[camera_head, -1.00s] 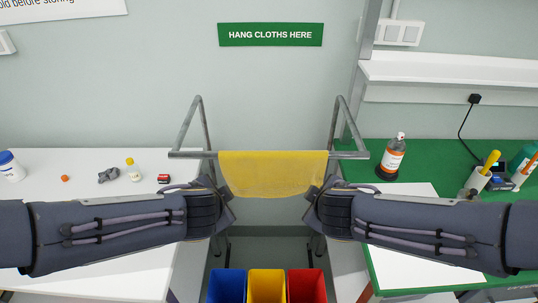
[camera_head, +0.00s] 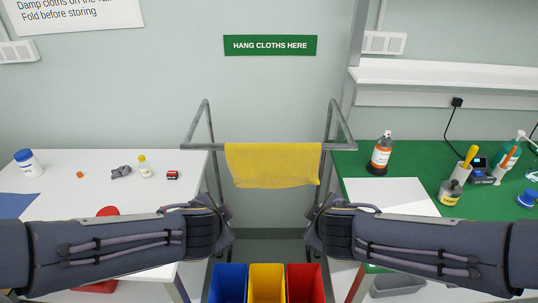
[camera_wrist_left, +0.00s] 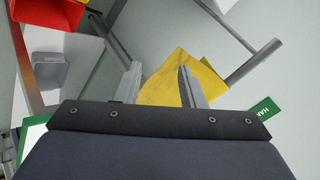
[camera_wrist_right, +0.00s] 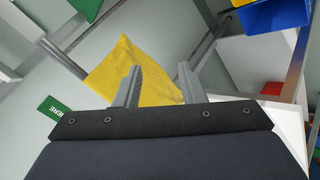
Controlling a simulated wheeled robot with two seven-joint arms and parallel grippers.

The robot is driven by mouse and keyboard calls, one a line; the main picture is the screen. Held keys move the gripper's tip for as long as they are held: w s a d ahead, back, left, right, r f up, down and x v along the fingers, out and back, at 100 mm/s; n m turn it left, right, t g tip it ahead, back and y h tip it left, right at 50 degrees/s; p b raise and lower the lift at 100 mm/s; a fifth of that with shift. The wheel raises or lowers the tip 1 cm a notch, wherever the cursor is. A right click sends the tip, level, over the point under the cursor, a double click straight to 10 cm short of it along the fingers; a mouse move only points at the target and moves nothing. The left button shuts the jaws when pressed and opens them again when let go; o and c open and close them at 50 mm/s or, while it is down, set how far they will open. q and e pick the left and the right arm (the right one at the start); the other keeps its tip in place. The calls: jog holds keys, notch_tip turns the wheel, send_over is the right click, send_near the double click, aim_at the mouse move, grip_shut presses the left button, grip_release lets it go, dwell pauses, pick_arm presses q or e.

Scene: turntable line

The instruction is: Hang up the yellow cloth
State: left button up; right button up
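The yellow cloth (camera_head: 273,165) hangs draped over the front bar of the metal rail (camera_head: 335,147), roughly level, its lower edge hanging free. It also shows beyond the fingers in the left wrist view (camera_wrist_left: 180,75) and the right wrist view (camera_wrist_right: 118,68). My left gripper (camera_wrist_left: 159,72) is open and empty, its fingers apart. In the head view it is below the cloth's left end. My right gripper (camera_wrist_right: 158,70) is also open and empty, below the cloth's right end. The cloth's back side is hidden.
A green sign (camera_head: 270,45) reads "HANG CLOTHS HERE". Blue (camera_head: 228,284), yellow (camera_head: 266,284) and red (camera_head: 305,284) bins stand below. A white table (camera_head: 70,170) with small items is left; a green-topped table (camera_head: 350,165) with bottles is right.

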pick_arm(q)
jog(key=shift+s, duration=0.2)
pick_arm(e)
jog(key=shift+s, duration=0.2)
pick_arm(q)
jog(key=shift+a, duration=0.1)
pick_arm(e)
jog(key=shift+d, duration=0.1)
